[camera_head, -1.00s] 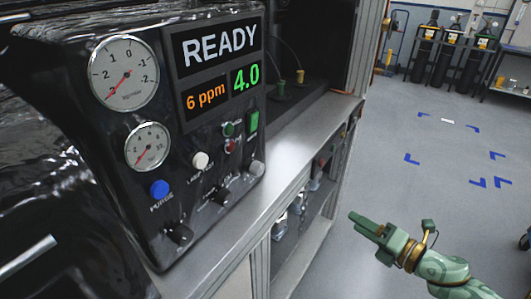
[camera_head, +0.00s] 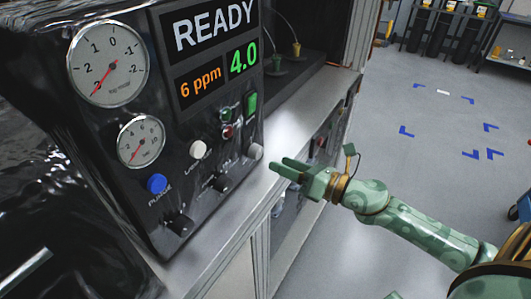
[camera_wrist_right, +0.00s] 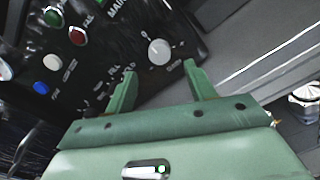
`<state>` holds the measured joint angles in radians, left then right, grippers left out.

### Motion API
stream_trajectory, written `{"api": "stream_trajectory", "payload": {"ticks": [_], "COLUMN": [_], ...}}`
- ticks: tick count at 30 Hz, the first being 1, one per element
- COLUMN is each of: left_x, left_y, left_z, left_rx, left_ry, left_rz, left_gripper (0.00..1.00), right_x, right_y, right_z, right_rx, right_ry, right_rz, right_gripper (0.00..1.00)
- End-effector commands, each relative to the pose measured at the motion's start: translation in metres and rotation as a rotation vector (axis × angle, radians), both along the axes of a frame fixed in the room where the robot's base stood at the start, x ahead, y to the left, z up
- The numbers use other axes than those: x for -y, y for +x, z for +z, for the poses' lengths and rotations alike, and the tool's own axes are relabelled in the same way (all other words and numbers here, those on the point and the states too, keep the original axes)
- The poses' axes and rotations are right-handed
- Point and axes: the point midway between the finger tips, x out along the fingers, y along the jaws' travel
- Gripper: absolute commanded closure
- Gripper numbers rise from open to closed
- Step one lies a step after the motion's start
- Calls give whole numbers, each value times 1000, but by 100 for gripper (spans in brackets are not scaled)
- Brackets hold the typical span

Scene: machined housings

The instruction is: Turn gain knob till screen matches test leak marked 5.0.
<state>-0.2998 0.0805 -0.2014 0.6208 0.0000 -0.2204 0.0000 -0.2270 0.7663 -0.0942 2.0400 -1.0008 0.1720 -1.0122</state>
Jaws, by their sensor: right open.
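The black leak tester panel (camera_head: 205,165) has a screen (camera_head: 215,60) reading READY, 6 ppm in orange and 4.0 in green. A light grey round knob (camera_head: 255,151) sits at the panel's lower right; its label is too small to read surely. It also shows in the right wrist view (camera_wrist_right: 159,52). My right gripper (camera_head: 279,165) is open and empty, just right of this knob in the head view. In the right wrist view the open fingers (camera_wrist_right: 160,70) point toward the knob, apart from it. My left gripper is out of view.
The metal bench edge (camera_head: 290,135) runs below. Yellow-topped (camera_head: 296,50) and green (camera_head: 277,63) fittings stand behind the tester.

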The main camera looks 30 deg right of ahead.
Motion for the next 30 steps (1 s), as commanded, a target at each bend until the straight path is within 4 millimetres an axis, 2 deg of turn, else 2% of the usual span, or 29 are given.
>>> {"api": "stream_trajectory", "payload": {"ticks": [3, 9, 21, 26, 30], "left_x": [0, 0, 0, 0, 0], "left_y": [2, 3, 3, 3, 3], "left_z": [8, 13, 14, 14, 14], "left_rx": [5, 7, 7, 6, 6], "left_ry": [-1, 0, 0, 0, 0], "left_rz": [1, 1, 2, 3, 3], "left_gripper": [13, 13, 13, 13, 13], "right_x": [-12, -26, -31, -31, -31], "right_y": [22, 45, 52, 52, 52], "right_z": [4, 2, 0, 0, 0], "right_rx": [4, 1, -1, -1, -1], "right_ry": [1, 3, 2, 2, 1], "right_rz": [0, 0, 0, 0, -1], "right_gripper": [45, 45, 45, 90, 90]}}
